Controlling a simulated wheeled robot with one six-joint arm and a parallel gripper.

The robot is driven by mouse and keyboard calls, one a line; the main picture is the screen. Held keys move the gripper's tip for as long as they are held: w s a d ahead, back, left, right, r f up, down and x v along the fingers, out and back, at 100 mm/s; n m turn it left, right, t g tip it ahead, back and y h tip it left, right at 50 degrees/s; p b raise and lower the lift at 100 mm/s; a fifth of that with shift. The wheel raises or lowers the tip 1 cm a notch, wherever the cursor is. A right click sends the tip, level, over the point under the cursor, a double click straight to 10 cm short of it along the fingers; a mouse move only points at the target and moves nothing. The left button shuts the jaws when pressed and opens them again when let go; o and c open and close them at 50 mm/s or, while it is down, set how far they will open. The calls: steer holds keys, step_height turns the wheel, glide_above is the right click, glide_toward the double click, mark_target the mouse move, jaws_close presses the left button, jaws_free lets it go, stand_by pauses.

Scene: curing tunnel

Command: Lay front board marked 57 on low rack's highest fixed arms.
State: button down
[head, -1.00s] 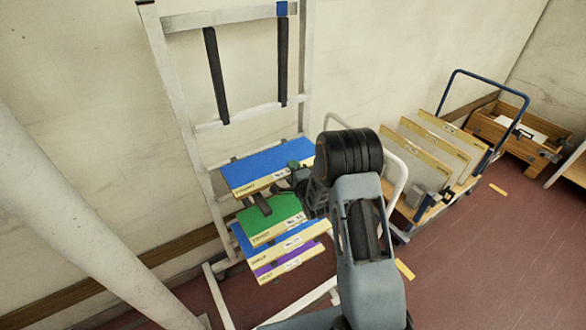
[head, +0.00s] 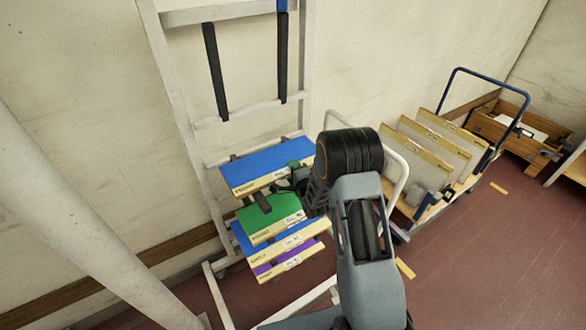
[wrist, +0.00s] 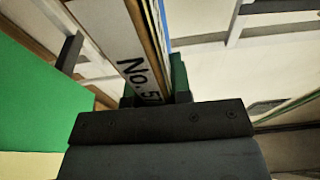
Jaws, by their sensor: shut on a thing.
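The blue-topped board (head: 268,165) with a pale front edge is the highest board on the white rack (head: 175,95) in the head view. My gripper (head: 291,181) is shut on its front edge near the right end. A dark rack arm (head: 262,202) juts out below this board. I cannot tell whether the board touches the arms. Two upper dark arms (head: 215,75) hang down flat against the rack.
Below are a green board (head: 265,220), another blue board (head: 243,240) and a purple board (head: 285,263), close together. A cart (head: 405,212) with several upright boards stands at the right. A wooden crate (head: 505,142) is behind it. Red floor is free at the right.

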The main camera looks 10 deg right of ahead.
steer(key=shift+f, duration=0.15)
steer(key=c, duration=1.4)
jaws_free()
steer(key=o, duration=0.4)
steer(key=shift+o, duration=0.2)
steer(key=shift+s, duration=0.1)
steer(key=s+d+b, duration=0.2)
steer(key=s+b, duration=0.1)
steer(key=s, duration=1)
steer(key=shift+s, duration=0.25)
